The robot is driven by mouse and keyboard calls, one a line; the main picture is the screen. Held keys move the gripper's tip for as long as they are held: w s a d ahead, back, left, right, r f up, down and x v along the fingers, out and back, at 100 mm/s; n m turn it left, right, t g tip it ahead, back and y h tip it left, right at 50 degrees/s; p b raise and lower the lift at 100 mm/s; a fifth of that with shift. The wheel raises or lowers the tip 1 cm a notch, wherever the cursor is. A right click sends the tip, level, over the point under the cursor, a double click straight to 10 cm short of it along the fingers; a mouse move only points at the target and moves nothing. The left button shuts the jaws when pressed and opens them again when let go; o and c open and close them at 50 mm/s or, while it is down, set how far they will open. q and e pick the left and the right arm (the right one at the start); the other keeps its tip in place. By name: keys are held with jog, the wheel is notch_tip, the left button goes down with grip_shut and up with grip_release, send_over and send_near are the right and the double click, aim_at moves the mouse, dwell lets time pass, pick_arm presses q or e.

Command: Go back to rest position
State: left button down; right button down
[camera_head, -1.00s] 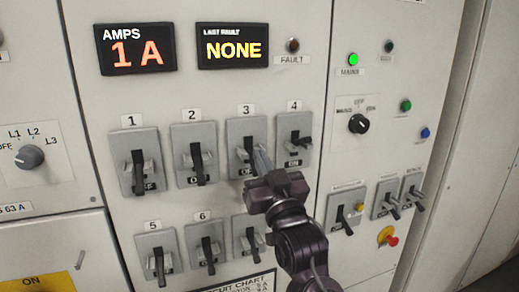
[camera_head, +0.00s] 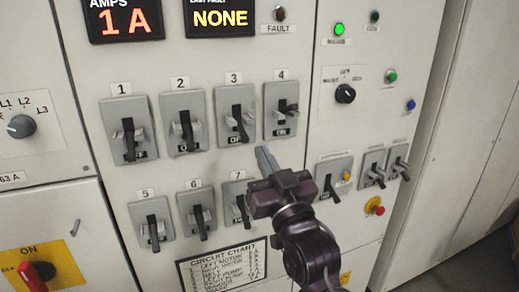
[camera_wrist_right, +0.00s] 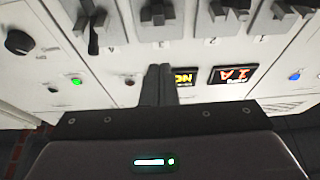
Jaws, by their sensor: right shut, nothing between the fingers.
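My right gripper (camera_head: 264,158) is shut and empty in front of the grey switch panel. Its fingers point up, just below switch 3 (camera_head: 237,116) and to the lower left of switch 4 (camera_head: 281,110). In the head view its tips appear clear of both handles. In the right wrist view the shut fingers (camera_wrist_right: 158,82) stand at the middle, with the panel seen upside down behind them. My left gripper is not in view.
Switch 5 (camera_head: 153,233), switch 6 (camera_head: 199,214) and switch 7 (camera_head: 240,206) form the lower row; my right arm hides what lies right of it. A red-and-yellow button (camera_head: 375,206) and a red rotary handle (camera_head: 40,273) protrude. The display (camera_head: 220,18) reads NONE.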

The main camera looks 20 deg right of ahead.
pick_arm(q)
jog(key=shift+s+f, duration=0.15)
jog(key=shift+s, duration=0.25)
